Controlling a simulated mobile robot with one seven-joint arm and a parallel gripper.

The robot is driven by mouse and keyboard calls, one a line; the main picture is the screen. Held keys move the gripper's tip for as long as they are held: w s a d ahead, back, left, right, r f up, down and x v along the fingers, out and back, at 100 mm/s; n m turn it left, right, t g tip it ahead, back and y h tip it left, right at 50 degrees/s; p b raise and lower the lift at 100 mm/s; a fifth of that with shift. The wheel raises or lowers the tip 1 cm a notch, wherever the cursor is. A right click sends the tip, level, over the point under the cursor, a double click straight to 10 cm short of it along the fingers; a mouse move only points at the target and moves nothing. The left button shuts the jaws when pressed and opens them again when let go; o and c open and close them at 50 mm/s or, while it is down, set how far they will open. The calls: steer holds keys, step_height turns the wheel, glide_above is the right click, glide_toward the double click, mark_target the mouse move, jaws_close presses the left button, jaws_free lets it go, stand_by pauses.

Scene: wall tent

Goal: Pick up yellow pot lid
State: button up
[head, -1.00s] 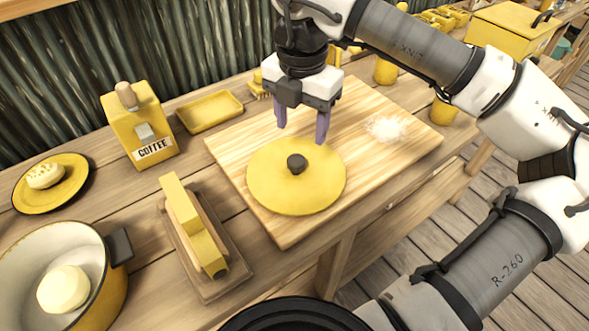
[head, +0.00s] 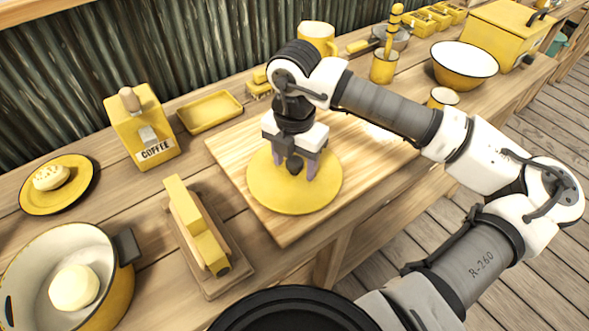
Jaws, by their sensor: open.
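The yellow pot lid (head: 268,190) is a flat round disc with a dark knob (head: 294,165) at its middle. It lies on the wooden cutting board (head: 231,148). My gripper (head: 294,172) points down over the lid, with its two purple fingers open, one on each side of the knob. The fingertips are low, close to the lid's surface; I cannot tell whether they touch it. The gripper body and fingers hide part of the lid's far side.
A yellow pot (head: 118,290) with a pale round thing inside stands at front left. A butter-like yellow block on a wooden holder (head: 235,285) lies left of the board. A coffee box (head: 135,120), yellow tray (head: 210,109) and white-lined bowl (head: 465,70) stand around.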

steer(key=c, duration=1.1)
steer(key=shift+c, duration=0.2)
